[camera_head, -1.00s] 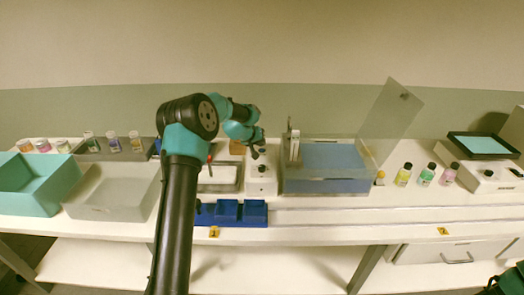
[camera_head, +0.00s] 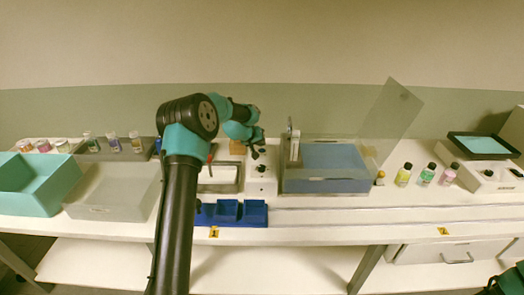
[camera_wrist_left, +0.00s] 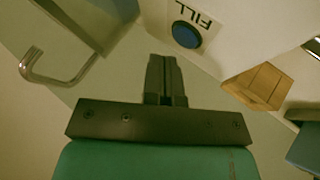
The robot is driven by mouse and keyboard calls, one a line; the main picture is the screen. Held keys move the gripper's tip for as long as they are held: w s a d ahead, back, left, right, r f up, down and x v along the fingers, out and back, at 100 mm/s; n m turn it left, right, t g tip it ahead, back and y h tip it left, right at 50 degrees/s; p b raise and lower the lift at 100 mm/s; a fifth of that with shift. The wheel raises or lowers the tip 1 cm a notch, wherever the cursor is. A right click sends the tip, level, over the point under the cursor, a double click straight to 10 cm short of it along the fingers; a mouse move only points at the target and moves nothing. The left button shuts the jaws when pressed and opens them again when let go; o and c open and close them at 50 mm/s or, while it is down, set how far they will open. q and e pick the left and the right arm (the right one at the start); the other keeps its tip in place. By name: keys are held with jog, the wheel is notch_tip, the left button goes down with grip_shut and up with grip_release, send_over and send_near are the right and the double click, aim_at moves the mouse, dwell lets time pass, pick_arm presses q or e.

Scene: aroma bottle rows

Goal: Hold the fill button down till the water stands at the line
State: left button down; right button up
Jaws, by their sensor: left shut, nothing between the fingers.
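The blue round fill button (camera_wrist_left: 186,34) sits on a white panel beside the word FILL, which reads upside down in the left wrist view. My left gripper (camera_wrist_left: 163,60) is shut and empty, its tips just beside the button in that view and not covering it. In the head view my left gripper (camera_head: 256,153) is over the back of the white control box (camera_head: 261,186). The clear tank (camera_head: 327,186) to its right holds blue water (camera_head: 335,158). I cannot make out the line.
The tank's clear lid (camera_head: 392,118) stands open. A blue sectioned tray (camera_head: 230,222) lies in front of the box. A tan block (camera_wrist_left: 262,84) is near the panel. Several coloured bottles (camera_head: 403,175) stand right of the tank. The front right of the table is clear.

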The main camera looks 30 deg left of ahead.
aim_at(261, 149)
pick_arm(q)
jog(key=shift+f, duration=0.15)
jog(key=shift+f, duration=0.3)
jog(key=shift+f, duration=0.4)
dwell(0.8)
jog(key=shift+r, duration=0.1)
dwell(0.8)
jog(key=shift+r, duration=0.75)
jog(key=shift+r, duration=2.5)
